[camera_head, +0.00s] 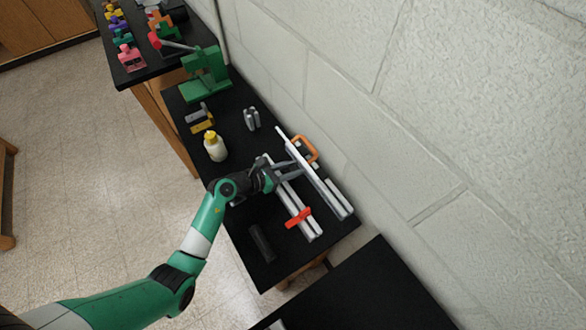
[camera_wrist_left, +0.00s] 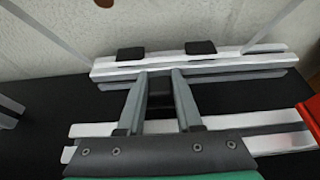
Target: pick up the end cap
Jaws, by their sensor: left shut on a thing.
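My left gripper (camera_head: 297,170) reaches over the black bench from the left, above the aluminium profiles. In the left wrist view my left gripper (camera_wrist_left: 159,72) has its two grey fingers around a small dark piece (camera_wrist_left: 160,90), which appears to be the end cap. The fingers hide its sides, and its shape is hard to make out against the black bench. In the head view it is too small to tell. My right gripper is not in view.
Pale profiles (camera_head: 325,185) lie just beyond the gripper, with an orange handle (camera_head: 306,147) near the wall. A red clamp piece (camera_head: 298,218) sits on the nearer profile. A yellow-capped bottle (camera_head: 215,149) and a green press (camera_head: 206,77) stand farther back.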

